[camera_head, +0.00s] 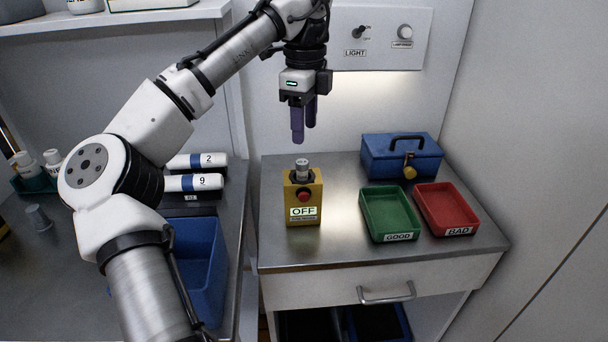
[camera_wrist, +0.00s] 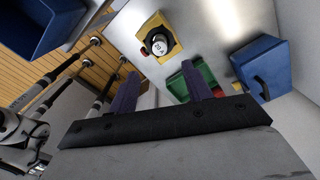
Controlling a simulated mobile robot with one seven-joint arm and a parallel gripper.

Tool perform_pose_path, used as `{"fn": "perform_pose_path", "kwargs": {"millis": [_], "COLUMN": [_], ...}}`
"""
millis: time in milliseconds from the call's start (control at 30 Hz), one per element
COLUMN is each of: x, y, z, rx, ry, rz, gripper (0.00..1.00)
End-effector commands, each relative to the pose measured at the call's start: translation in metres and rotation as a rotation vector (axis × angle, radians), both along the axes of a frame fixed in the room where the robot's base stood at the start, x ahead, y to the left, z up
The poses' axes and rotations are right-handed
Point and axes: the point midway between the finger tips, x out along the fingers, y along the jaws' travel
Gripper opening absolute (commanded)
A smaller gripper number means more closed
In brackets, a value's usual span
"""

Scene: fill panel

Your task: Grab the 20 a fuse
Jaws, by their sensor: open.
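The fuse (camera_head: 302,167) is a short grey cylinder standing upright in the top of a yellow box (camera_head: 312,208) with a red button and an OFF label. In the wrist view the round top of the fuse (camera_wrist: 158,45) shows a white face with a small marking, too small to read surely. My gripper (camera_head: 304,130) is above the fuse, apart from it, with its purple fingers pointing down. The wrist view shows the two fingers (camera_wrist: 160,78) spread with nothing between them.
Right of the yellow box are a green GOOD tray (camera_head: 388,232) and a red BAD tray (camera_head: 447,215). A blue padlocked box (camera_head: 400,165) stands behind them. A wall panel (camera_head: 378,40) with a light switch is at the back. A blue bin (camera_head: 207,250) is at left.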

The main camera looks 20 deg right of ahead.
Motion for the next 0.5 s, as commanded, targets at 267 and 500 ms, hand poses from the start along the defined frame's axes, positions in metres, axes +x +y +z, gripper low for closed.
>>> {"fn": "perform_pose_path", "kwargs": {"millis": [267,500], "x": [0.0,0.003], "y": [0.0,0.005], "z": [-0.04,-0.061], "rx": [-0.002,0.001], "ry": [-0.001,-0.002], "rz": [-0.001,0.003], "gripper": [0.49,0.49]}}
